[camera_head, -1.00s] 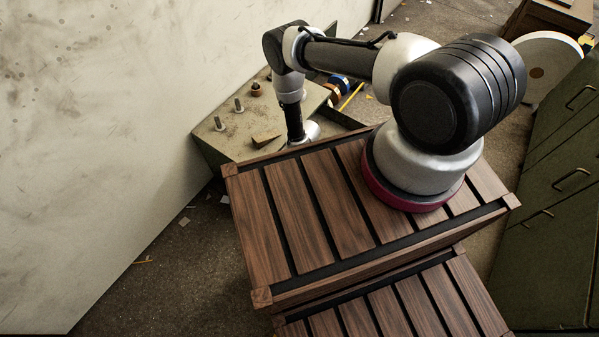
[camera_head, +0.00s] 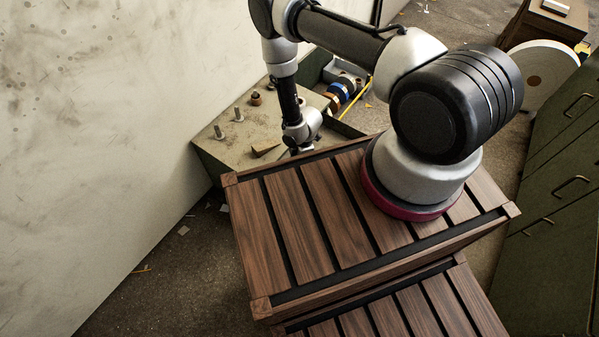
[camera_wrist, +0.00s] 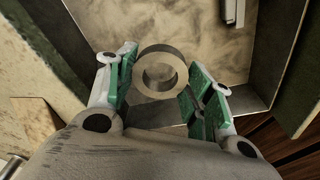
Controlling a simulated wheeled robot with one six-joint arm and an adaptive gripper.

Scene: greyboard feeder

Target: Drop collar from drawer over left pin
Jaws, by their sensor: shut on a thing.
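A grey metal collar (camera_wrist: 160,50) shows in the wrist view between the green-padded fingertips of my gripper (camera_wrist: 158,88). My gripper is shut on it, and its hole faces the camera. The drawer (camera_wrist: 215,50), with a pale, worn floor and raised metal walls, lies beneath. In the head view, my gripper (camera_head: 299,146) is just behind the crate's far edge, its fingertips mostly hidden, and the collar cannot be made out. The left pin (camera_head: 219,131) stands upright and bare on the green bench (camera_head: 235,152), to the left of my gripper. A second pin (camera_head: 238,114) stands behind it.
A brown wedge (camera_head: 266,149) and a small brown nut-like piece (camera_head: 256,98) sit on the bench. Blue and copper-coloured rolls (camera_head: 338,93) lie to the right. The slatted wooden top (camera_head: 330,220) is in front; the pale wall (camera_head: 110,120) is at left.

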